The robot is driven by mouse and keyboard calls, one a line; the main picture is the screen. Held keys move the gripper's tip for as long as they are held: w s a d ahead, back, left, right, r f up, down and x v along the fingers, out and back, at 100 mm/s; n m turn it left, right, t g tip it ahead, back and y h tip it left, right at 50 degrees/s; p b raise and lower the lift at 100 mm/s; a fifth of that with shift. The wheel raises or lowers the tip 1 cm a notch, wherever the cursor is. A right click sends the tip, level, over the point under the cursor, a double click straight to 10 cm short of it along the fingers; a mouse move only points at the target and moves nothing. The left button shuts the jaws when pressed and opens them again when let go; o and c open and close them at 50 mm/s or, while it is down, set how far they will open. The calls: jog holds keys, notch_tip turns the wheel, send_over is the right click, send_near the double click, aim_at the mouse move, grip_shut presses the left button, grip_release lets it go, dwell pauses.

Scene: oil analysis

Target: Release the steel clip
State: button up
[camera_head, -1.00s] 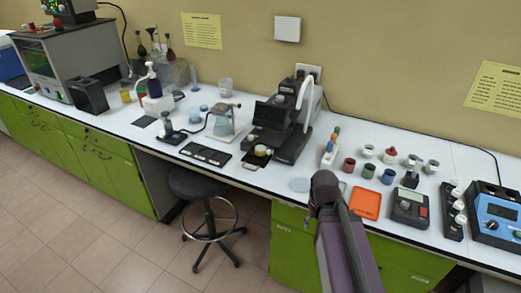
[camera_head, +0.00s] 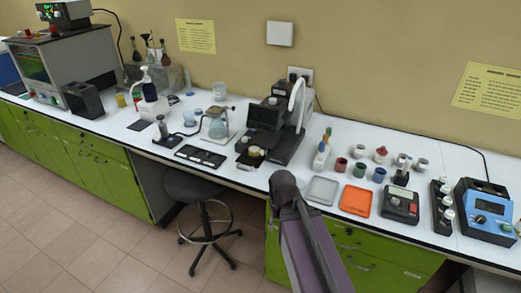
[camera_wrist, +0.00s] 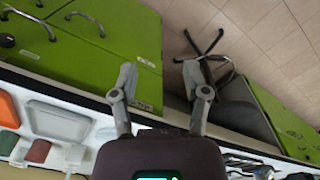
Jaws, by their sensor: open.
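I cannot make out a steel clip in either view. My gripper (camera_wrist: 160,74) is open in the wrist view, its two fingers spread with nothing between them. It points past the bench front, with green cabinets and floor behind the gap. In the head view my arm rises at the bench's front edge, left of the grey tray (camera_head: 322,190), and hides the fingers. A glass flask in a small stand (camera_head: 217,124) stands on the bench to the left. It is too small to tell whether a clip is on it.
The orange tray (camera_head: 356,201) lies beside the grey one, with coloured jars (camera_head: 359,171) behind. A dark microscope-like instrument (camera_head: 270,128) stands left of my arm. A stool (camera_head: 196,186) stands under the bench opening. A blue device (camera_head: 487,210) is at the right.

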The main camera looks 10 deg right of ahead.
notch_tip(320, 180, up, 23)
jog(key=n+p, duration=0.2)
jog(key=p, duration=2.1)
send_over(262, 151)
jog(key=shift+w, duration=0.1)
jog(key=shift+f, duration=0.2)
notch_tip(262, 151, down, 14)
jog(key=b, duration=1.4)
jog(key=shift+r, duration=0.25)
